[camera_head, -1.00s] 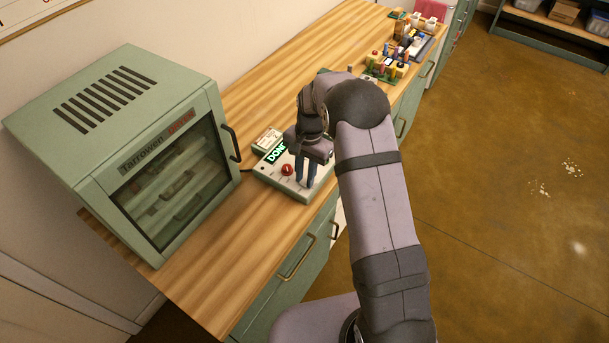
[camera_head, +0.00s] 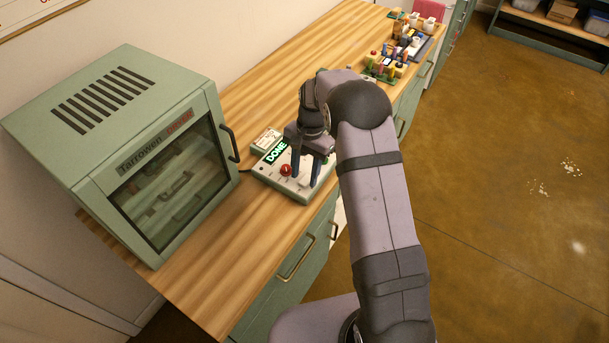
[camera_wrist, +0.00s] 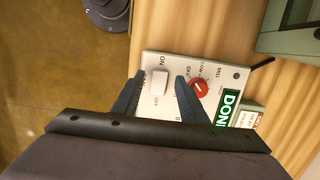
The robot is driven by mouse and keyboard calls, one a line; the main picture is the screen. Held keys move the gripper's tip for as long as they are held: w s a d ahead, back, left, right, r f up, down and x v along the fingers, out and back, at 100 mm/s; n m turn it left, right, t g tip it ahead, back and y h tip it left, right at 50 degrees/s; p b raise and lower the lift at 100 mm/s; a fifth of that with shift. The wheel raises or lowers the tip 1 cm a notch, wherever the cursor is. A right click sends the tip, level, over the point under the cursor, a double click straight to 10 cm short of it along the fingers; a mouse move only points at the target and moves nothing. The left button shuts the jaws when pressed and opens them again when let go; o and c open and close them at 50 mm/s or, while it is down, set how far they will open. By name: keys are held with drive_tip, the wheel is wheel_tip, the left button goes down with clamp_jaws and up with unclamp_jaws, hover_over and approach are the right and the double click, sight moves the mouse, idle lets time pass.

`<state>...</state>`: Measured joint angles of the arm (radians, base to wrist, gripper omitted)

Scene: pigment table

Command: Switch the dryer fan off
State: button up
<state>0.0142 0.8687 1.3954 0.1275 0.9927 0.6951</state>
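The dryer (camera_head: 130,95) is a pale green cabinet at the left in the head view, its glass door shut. The control box (camera_head: 266,177) sits on the worktop beside it. Its green display (camera_head: 276,151) reads DONE. It has a red knob (camera_head: 286,170), also in the wrist view (camera_wrist: 198,87), with OFF, LOW and MID labels; which one it points to is unclear. A white switch (camera_wrist: 159,84) has ON and OFF labels; its tilt is unclear. My gripper (camera_head: 305,180) is open and empty over the box. In the wrist view its fingers (camera_wrist: 160,78) appear on either side of the switch.
A small labelled box (camera_head: 267,138) stands behind the control box. Racks of coloured bottles (camera_head: 385,66) stand at the far end of the worktop. The wooden worktop (camera_head: 205,290) is clear in front of the dryer. A drawer handle (camera_head: 298,258) projects below its edge.

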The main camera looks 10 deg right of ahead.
sight(307, 180)
drive_tip(key=r, duration=0.2)
drive_tip(key=r+b, duration=0.1)
drive_tip(key=r, duration=0.1)
drive_tip(key=r+b, duration=0.1)
drive_tip(key=r, duration=0.1)
drive_tip(key=shift+w+d, duration=0.3)
drive_tip(key=shift+d, duration=0.05)
drive_tip(key=shift+r, duration=0.2)
drive_tip(key=s+d+n+t+h, duration=0.1)
drive_tip(key=s+n, duration=0.8)
drive_tip(key=s, duration=1.7)
drive_tip(key=shift+s+d+r, duration=0.15)
drive_tip(key=shift+s+r, duration=0.1)
